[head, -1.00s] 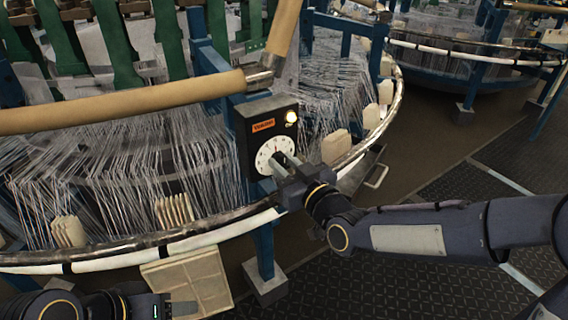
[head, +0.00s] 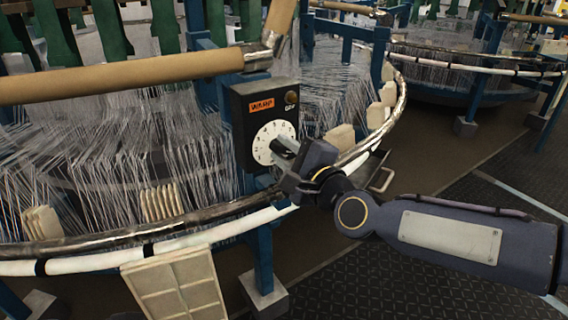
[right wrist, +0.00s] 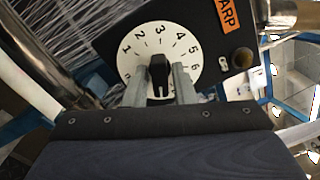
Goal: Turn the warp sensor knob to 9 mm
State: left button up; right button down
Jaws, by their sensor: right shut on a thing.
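The warp sensor box (head: 239,130) is black, with an orange label and a white round dial (head: 262,147). In the right wrist view the dial (right wrist: 128,78) shows numbers around its rim. The black knob (right wrist: 158,68) stands at the dial's centre, its far end toward about the 3; I cannot make out a pointer mark. My right gripper (head: 287,150) is at the dial, shut on the knob. In the right wrist view the two fingers of the right gripper (right wrist: 160,84) flank it. The fingers hide the dial's lower part. My left gripper is not visible.
The small lamp (head: 291,98) on the box is dark. The curved metal rail (head: 120,241) and white tube (head: 200,240) run below the box. A tan roller (head: 120,80) lies to the upper left. Threads fill the loom behind.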

aim_at(286, 151)
jog(key=shift+m, duration=0.6)
jog(key=c, duration=1.4)
grip_release()
jog(key=v, duration=0.4)
jog(key=shift+d, duration=0.15)
jog(key=p+v, duration=0.2)
jog(key=v, duration=0.1)
